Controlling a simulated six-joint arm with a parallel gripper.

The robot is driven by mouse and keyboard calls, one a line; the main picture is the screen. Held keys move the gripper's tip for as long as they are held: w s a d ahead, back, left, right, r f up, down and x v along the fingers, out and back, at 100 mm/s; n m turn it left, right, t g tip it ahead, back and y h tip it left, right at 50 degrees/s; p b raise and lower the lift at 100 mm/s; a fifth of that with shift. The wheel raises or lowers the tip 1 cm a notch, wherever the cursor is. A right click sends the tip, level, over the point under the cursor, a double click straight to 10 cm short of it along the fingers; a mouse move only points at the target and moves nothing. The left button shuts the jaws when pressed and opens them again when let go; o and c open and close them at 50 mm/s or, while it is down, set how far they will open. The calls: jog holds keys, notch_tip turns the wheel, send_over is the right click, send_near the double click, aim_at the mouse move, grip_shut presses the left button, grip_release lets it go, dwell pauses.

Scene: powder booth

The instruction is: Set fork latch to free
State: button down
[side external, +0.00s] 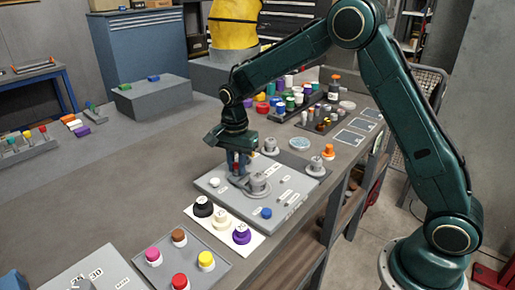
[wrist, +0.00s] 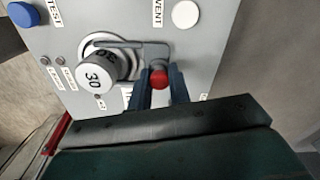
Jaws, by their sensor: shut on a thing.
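A grey panel (side external: 225,203) lies on the bench; it also shows in the wrist view (wrist: 215,50). A bent grey rod (wrist: 125,43), apparently the fork latch, runs by a round dial marked 30 (wrist: 97,76) and ends at a red knob (wrist: 160,78). My gripper (wrist: 162,86) has its two blue fingers on either side of the red knob and is shut on it. In the side view my gripper (side external: 238,168) reaches down to the panel beside the dial (side external: 258,185). A label under the fingers is partly hidden, and I cannot read the latch's position.
The panel has a blue TEST button (wrist: 23,14) and a white VENT button (wrist: 185,14). Black, cream and purple knobs (side external: 241,234) stand on a white card in front. Coloured caps (side external: 206,260) sit on a grey block nearer. Jars and bottles crowd the bench behind.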

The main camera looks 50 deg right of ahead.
jog(key=shift+w, duration=2.75)
jog(key=shift+r, duration=0.1)
jog(key=c, duration=1.3)
grip_release()
notch_tip(320, 180, up, 14)
